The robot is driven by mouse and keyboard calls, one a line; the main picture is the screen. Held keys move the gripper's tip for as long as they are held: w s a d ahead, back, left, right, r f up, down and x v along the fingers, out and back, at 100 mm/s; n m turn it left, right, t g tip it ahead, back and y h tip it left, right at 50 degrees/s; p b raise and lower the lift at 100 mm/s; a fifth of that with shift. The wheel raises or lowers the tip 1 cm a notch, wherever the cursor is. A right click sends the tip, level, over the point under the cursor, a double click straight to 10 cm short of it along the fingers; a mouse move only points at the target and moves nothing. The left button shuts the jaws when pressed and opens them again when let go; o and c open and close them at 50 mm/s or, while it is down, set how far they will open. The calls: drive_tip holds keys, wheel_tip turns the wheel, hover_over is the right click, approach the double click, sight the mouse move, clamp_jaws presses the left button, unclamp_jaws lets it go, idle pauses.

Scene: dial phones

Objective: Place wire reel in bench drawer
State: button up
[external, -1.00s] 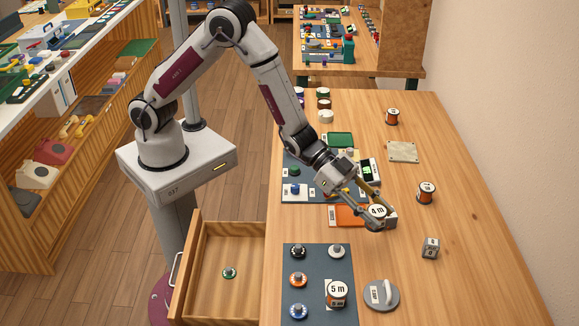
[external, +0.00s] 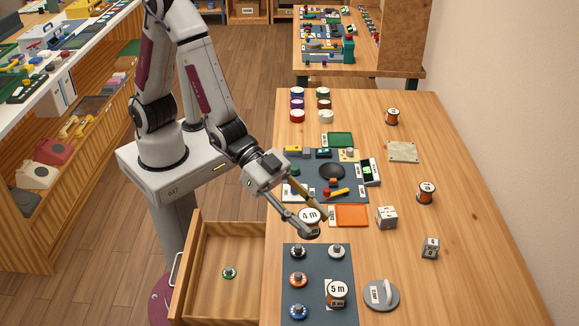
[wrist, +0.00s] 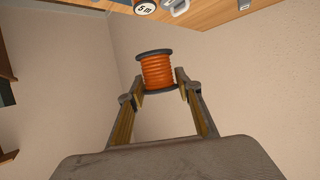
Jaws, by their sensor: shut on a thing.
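My gripper (external: 312,225) is shut on a wire reel (external: 309,217) labelled "4 m". The reel is held above the bench's left edge, up and to the right of the open drawer. In the wrist view the reel (wrist: 156,70) shows orange wire between dark flanges, clasped between the two fingertips. The bench drawer (external: 195,265) is pulled out at the left of the bench. Inside it lies one small green-rimmed round piece (external: 229,272); the rest of its floor is bare.
A "5 m" reel (external: 337,293) stands on a dark mat (external: 318,262) with several knobs. Other reels (external: 426,192) (external: 392,116) stand at the right. A grey handled disc (external: 381,295), a white block (external: 387,217) and an orange pad (external: 350,215) lie nearby.

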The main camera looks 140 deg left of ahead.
drive_tip(key=d+r+h, duration=0.1)
drive_tip(key=d+r, duration=0.1)
drive_tip(key=d, duration=0.2)
drive_tip(key=m+g+h, duration=0.2)
drive_tip(key=m+h, duration=0.5)
drive_tip(key=m, duration=0.1)
hover_over(243, 302)
wheel_tip(243, 302, down, 22)
drive_tip(key=shift+f, duration=0.1)
drive_tip(key=shift+f, duration=0.1)
drive_tip(key=shift+f, duration=2.85)
drive_tip(key=shift+f, duration=2.05)
